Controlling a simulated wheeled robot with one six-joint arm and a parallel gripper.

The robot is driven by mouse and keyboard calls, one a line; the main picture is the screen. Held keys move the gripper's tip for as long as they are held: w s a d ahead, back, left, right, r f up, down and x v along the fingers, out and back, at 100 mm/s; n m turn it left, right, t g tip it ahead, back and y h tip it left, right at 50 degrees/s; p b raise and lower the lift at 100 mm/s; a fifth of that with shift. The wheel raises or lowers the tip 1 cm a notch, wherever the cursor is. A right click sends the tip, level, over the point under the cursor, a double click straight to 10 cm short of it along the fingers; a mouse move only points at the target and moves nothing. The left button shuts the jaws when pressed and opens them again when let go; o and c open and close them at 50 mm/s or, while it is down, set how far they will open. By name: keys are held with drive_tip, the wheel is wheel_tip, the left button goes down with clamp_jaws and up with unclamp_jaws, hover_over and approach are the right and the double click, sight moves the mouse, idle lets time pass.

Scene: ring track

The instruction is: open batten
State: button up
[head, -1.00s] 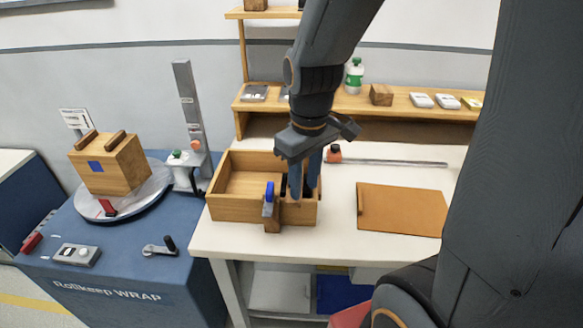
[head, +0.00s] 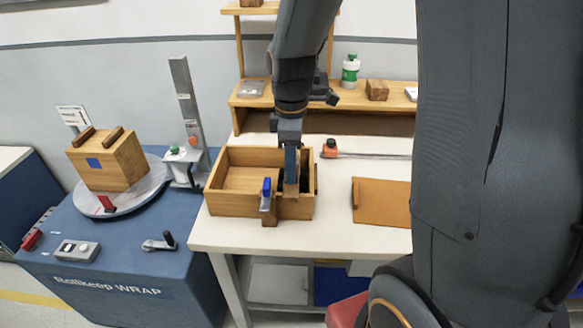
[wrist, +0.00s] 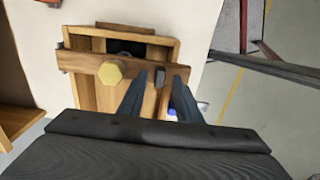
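The batten (wrist: 86,63) is a wooden bar lying across the open wooden box in the wrist view. It carries a yellowish hexagonal knob (wrist: 111,72) and a small dark peg (wrist: 160,78). My gripper (wrist: 161,74) is open, its two fingers apart with the dark peg showing between them; contact cannot be told. In the head view my gripper (head: 291,180) points down into the right part of the box (head: 232,203) and hides part of the batten. A blue-handled clamp (head: 266,190) stands at the box's front wall.
A brown board (head: 380,202) lies right of the box on the white table (head: 225,235). An orange-ended rod (head: 330,149) lies behind it. At left, a wooden crate (head: 108,160) sits on a turntable. A shelf with a green-white bottle (head: 350,70) stands behind.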

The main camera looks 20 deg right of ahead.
drive_tip(key=shift+f, duration=0.6)
clamp_jaws()
